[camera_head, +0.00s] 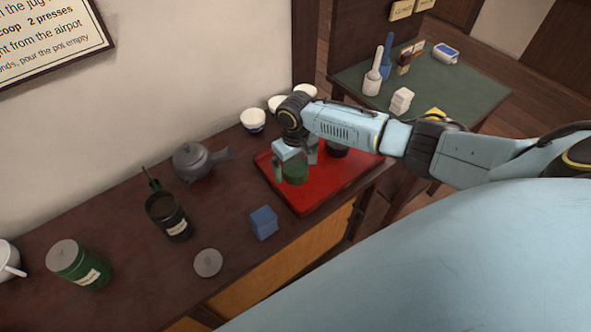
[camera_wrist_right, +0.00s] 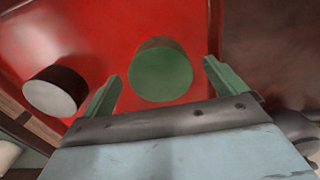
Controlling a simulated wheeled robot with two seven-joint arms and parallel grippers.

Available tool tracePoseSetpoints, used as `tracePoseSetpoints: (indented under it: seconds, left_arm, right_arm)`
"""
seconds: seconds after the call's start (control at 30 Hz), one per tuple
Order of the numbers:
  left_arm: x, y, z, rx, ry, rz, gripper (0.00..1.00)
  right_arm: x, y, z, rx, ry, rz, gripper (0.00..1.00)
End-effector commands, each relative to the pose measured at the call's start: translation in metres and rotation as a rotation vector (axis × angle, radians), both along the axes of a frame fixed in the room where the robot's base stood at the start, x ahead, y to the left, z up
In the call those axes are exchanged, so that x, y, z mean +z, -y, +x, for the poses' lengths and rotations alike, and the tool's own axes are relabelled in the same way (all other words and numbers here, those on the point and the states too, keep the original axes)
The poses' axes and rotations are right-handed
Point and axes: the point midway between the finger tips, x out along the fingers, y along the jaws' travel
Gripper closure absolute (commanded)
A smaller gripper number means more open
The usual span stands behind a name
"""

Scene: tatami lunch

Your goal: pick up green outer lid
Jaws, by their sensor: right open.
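The green outer lid (camera_head: 295,173) appears as a short green round piece on the red tray (camera_head: 309,200). In the right wrist view the green lid (camera_wrist_right: 160,74) shows its flat round face between the two fingers. My right gripper (camera_head: 296,160) is open above the lid, with one finger to each side. In the right wrist view the open right gripper (camera_wrist_right: 162,78) shows clear gaps beside the lid, and neither finger visibly touches it. My left gripper is not in view.
A dark round piece (camera_head: 338,151) with a grey face (camera_wrist_right: 50,97) lies on the tray near the lid. A blue box (camera_head: 264,222), grey disc (camera_head: 208,263), dark canister (camera_head: 170,218), green canister (camera_head: 80,264), grey teapot (camera_head: 196,161) and white bowls (camera_head: 253,120) stand around on the counter.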

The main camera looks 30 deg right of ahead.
Motion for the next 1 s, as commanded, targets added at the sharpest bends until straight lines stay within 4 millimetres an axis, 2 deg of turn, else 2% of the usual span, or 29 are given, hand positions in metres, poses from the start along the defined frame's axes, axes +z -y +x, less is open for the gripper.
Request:
tracePoseSetpoints:
  seconds: [0.27,0.6,0.87,1.0]
  left_arm:
    - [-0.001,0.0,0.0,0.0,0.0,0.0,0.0]
    - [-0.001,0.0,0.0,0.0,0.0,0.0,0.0]
    - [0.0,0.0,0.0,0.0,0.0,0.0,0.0]
    - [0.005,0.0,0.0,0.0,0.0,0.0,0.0]
  right_arm:
    - [-0.004,0.0,0.0,0.001,0.001,0.0,0.04]
    - [-0.003,0.0,0.0,0.001,0.0,0.0,0.46]
    - [-0.001,0.0,0.0,0.001,0.001,0.0,0.46]
    - [0.015,0.0,0.001,0.003,0.002,0.0,0.46]
